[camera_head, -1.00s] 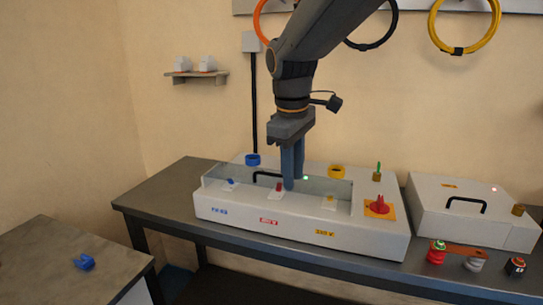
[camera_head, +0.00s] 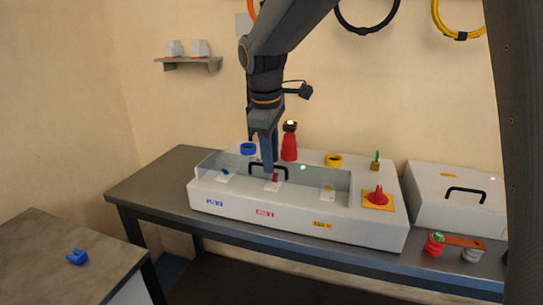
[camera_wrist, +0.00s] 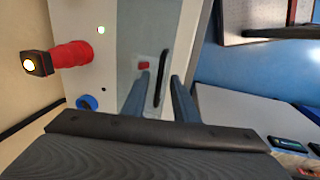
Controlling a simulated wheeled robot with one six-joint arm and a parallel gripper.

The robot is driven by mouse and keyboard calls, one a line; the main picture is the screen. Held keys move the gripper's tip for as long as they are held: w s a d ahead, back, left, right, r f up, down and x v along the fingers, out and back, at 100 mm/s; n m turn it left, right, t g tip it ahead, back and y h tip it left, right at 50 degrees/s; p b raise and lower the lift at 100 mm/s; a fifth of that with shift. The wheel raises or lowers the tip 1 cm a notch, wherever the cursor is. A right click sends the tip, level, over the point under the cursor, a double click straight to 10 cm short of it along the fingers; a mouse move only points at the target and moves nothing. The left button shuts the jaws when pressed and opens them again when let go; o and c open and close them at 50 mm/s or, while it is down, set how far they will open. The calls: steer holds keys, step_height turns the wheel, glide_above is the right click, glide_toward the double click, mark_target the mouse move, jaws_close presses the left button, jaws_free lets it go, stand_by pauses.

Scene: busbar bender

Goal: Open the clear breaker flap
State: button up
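The clear flap (camera_head: 312,182) lies down over the breaker recess of the pale panel box (camera_head: 300,228). Its black handle (camera_head: 284,167) stands up from it. My gripper (camera_head: 270,174) points down at the handle, close to its middle. In the wrist view my gripper (camera_wrist: 161,76) has its fingers apart, with the handle (camera_wrist: 161,90) showing between them; I cannot tell if either finger touches it. A red breaker toggle (camera_wrist: 144,65) shows beside the left fingertip. A blue toggle (camera_head: 225,171) and a yellowish one (camera_head: 328,188) are under the flap.
A red lamp post (camera_head: 289,148) with a lit top stands right behind my gripper. A blue ring (camera_head: 248,149), a yellow ring (camera_head: 334,160) and a red knob (camera_head: 378,195) are on the box. A second box (camera_head: 450,215) stands to the right.

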jaws_close()
stand_by(1.4)
